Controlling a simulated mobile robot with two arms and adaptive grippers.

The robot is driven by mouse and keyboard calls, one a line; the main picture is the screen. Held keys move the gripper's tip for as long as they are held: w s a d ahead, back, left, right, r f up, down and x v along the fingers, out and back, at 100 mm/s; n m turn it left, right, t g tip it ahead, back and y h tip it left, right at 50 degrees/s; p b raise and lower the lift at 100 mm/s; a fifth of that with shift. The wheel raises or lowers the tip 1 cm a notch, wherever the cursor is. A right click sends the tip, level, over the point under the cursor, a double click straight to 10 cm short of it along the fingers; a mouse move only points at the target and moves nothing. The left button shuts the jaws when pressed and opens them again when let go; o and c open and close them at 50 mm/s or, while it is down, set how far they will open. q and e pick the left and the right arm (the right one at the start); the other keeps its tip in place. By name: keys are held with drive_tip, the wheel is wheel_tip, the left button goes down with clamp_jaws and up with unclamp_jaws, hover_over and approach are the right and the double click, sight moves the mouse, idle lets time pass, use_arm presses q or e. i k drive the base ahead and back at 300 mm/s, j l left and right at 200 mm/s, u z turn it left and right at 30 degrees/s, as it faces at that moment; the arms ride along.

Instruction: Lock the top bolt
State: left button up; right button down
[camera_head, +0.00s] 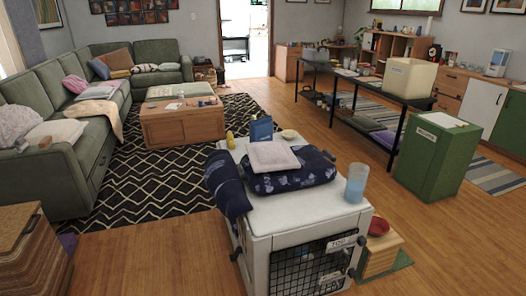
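A white pet crate (262,214) stands in the front middle with its wire door (310,268) facing me. A small dark fitting, apparently the top bolt (361,241), sits at the upper right edge of the door. A similar dark fitting, apparently a lower bolt (352,272), sits below it. They are too small to tell whether either is slid shut. A light label (342,243) is on the upper part of the door. Neither of my grippers is in view.
On the crate are dark patterned cushions (290,180), a folded cloth (272,156), a blue bag (261,130) and a translucent blue cup (356,184). A wooden box (381,255) and red bowl (378,226) stand close right. Open floor (450,250) lies further right.

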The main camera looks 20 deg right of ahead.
sight(344, 248)
drive_tip(key=z, duration=1.35)
